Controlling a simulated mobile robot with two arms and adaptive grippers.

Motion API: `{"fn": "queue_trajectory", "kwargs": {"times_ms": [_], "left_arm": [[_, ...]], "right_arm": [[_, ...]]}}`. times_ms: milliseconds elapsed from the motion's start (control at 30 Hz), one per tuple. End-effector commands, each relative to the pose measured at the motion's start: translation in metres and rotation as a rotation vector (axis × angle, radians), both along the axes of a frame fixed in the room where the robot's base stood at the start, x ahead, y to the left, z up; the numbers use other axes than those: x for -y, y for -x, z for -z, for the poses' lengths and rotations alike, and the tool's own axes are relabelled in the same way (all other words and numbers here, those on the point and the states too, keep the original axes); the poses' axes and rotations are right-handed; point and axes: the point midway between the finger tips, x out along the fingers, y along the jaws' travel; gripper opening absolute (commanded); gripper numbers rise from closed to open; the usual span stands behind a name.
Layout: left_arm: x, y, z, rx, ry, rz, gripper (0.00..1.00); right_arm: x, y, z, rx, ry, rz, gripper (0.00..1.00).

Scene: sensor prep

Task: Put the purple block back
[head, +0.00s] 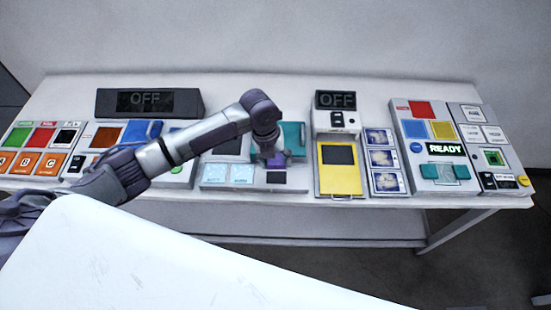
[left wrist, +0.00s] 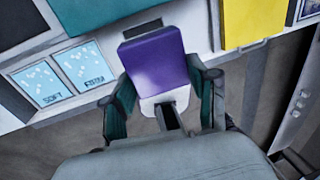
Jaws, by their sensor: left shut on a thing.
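The purple block (left wrist: 156,60) is between the two fingers of my left gripper (left wrist: 163,92) in the left wrist view. The gripper is shut on it. A pale part shows at the block's near end. In the head view the block (head: 296,155) is mostly hidden by my left gripper (head: 272,157), over the middle panel near the table's front. A dark rectangular patch (head: 276,178) lies on this panel, right of two pale blue pads (head: 241,174). Whether the block touches the panel cannot be told. My right gripper is out of view.
A teal square (head: 292,135) lies behind the gripper, and a yellow panel (head: 340,179) stands to its right. Button panels (head: 66,135) fill the left side; a READY panel (head: 444,149) is at right. The table's front edge is close below the gripper.

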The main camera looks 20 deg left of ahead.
Motion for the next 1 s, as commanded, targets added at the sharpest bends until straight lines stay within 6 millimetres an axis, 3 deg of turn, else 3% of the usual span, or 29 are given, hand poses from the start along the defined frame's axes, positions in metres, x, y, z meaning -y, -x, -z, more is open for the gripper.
{"fn": "queue_trajectory", "kwargs": {"times_ms": [33, 367, 633, 1000], "left_arm": [[0.0, 0.0, 0.011, 0.0, 0.0, 0.0, 0.03], [0.0, 0.0, 0.044, 0.0, 0.0, -0.001, 0.03], [0.0, 0.0, 0.061, 0.0, -0.001, -0.001, 0.03], [0.0, 0.0, 0.063, 0.0, 0.0, -0.001, 0.03]], "right_arm": [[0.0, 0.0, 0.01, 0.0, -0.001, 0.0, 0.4], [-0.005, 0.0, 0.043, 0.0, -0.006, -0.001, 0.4], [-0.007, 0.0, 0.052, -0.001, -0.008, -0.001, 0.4], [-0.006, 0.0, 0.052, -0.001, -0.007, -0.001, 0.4]]}}
